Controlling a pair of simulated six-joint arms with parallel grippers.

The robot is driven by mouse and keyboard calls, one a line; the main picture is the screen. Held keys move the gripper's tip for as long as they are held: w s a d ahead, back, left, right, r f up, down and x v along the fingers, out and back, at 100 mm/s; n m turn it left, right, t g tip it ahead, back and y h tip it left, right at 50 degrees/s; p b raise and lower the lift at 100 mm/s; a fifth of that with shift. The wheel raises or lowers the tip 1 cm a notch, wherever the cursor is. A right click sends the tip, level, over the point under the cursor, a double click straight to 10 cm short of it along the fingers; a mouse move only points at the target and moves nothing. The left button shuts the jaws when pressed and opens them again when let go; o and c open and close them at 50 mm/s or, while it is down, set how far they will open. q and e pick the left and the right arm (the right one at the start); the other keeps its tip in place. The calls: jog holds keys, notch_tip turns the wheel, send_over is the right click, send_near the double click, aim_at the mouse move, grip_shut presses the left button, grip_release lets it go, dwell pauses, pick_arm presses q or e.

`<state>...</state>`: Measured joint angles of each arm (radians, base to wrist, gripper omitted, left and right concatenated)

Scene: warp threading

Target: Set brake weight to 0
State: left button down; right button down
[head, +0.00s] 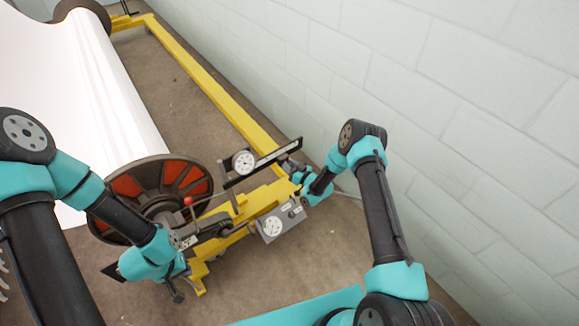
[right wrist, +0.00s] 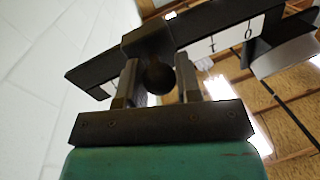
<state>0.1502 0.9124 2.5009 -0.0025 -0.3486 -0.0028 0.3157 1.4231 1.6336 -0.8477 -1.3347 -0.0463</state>
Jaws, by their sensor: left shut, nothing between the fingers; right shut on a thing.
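The brake beam (head: 272,158) is a dark bar with a pale scale, and it also crosses the right wrist view (right wrist: 88,80). A dark sliding weight (right wrist: 147,40) sits on it, with a round knob (right wrist: 158,78) below. The marks 1 (right wrist: 212,43) and 0 (right wrist: 248,31) show to the right of the weight, 0 farther away. My right gripper (right wrist: 159,80) is shut on the knob; in the head view (head: 292,170) it is at the beam's right end. My left gripper (head: 178,294) is shut and empty, low in front of the reel.
A grey box with a dial (head: 281,222) is below the beam. A red-knobbed lever (head: 188,201) is near my left arm. The reel (head: 125,187), yellow frame (head: 215,95) and block wall (head: 450,110) bound the space.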

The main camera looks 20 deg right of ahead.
jog(key=s+a, duration=0.4)
jog(key=a, duration=0.8)
jog(key=shift+s, duration=0.25)
jog(key=c, duration=0.9)
grip_release()
jog(key=shift+a, duration=0.15)
jog(key=shift+o, duration=0.4)
jog(key=v, duration=1.7)
jog(key=shift+d, duration=0.3)
